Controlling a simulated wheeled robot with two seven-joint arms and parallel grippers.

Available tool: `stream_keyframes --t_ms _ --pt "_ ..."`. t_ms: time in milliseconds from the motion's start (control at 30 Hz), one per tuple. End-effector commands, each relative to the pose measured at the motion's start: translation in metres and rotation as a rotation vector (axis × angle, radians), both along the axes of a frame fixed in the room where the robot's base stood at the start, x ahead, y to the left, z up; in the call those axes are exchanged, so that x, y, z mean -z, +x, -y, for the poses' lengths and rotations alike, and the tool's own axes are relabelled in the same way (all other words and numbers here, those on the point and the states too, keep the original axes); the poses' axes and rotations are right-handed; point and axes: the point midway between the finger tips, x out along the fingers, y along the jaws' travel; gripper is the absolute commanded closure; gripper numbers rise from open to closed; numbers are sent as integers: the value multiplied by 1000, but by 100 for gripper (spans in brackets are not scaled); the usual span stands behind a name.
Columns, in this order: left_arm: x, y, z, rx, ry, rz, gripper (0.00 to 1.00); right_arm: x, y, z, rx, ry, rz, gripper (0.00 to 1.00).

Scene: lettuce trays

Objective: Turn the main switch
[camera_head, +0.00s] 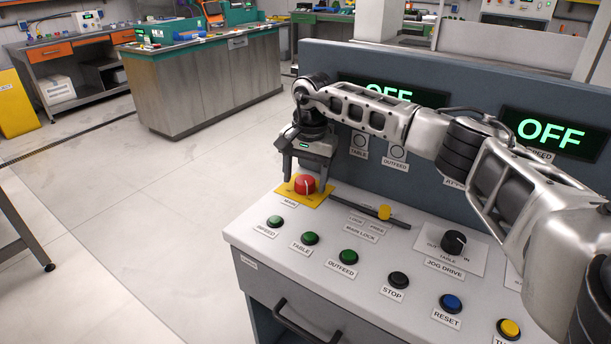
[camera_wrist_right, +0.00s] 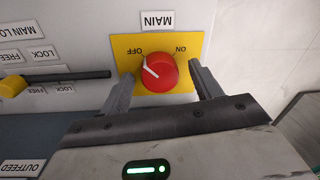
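The main switch (camera_head: 305,184) is a red round knob on a yellow plate, at the far left corner of the console top. In the right wrist view the red knob (camera_wrist_right: 159,73) has a white pointer line aimed toward OFF. My right gripper (camera_head: 305,176) hangs over the switch with its fingers pointing down. In the wrist view its two fingers (camera_wrist_right: 160,85) are apart, one on each side of the knob, with gaps between. It is open and holds nothing. My left gripper is not in view.
The main lock slider with a yellow knob (camera_head: 384,212) lies beside the switch. Green buttons (camera_head: 310,238), a stop button (camera_head: 398,280) and a jog drive knob (camera_head: 454,242) share the console top. The upright panel behind shows OFF displays (camera_head: 550,133). Floor left is clear.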

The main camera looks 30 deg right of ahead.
Motion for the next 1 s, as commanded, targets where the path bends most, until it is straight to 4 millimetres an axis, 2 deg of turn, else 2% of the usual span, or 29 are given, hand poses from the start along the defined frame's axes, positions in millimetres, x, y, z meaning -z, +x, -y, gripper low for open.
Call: stream_keyframes --t_ms 167,267,367,800,1000 --pt "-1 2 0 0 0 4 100 -1 0 1 2 -1 -2 36" --pt "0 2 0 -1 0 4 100 -9 0 1 2 -1 0 36" --pt "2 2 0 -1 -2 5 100 -25 -1 2 2 0 3 36" --pt "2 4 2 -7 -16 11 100 -127 -8 5 1 0 2 36" --pt "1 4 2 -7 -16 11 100 -152 -10 7 0 1 1 36"
